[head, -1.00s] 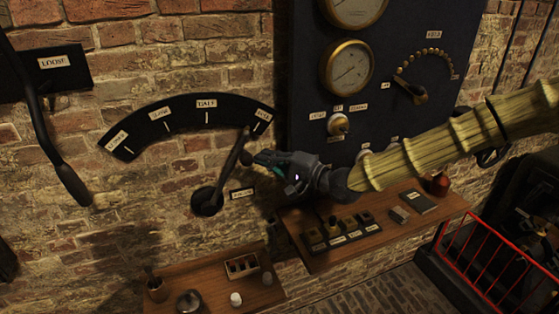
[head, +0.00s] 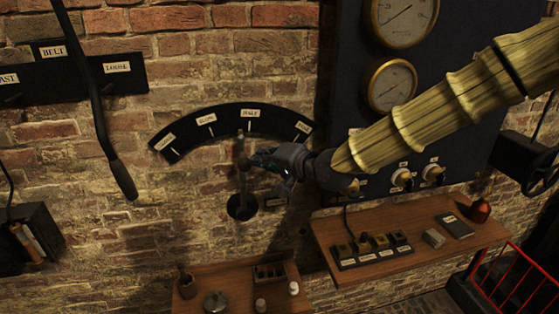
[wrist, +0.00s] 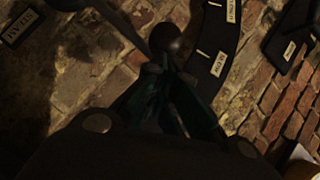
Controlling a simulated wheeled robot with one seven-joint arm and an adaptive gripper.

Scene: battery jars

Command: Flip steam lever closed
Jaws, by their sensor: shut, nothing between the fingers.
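The steam lever (head: 241,180) is a dark arm on a round wall pivot. It stands about upright, its tip near the HALF mark of the black curved scale (head: 178,118). The CLOSED label (head: 165,142) is at the scale's left end and the FULL label at its right. My gripper (head: 257,160) is shut and empty, against or very close to the lever's right side near its upper part. In the wrist view the lever's round dark knob (wrist: 165,38) is just beyond my fingertips (wrist: 168,75); contact is hard to tell.
A STEAM plate (head: 276,201) is right of the pivot. Another long lever (head: 100,120) hangs at the left. A dark gauge panel (head: 345,60) stands behind my arm. Wooden shelves (head: 330,262) with small items jut out below.

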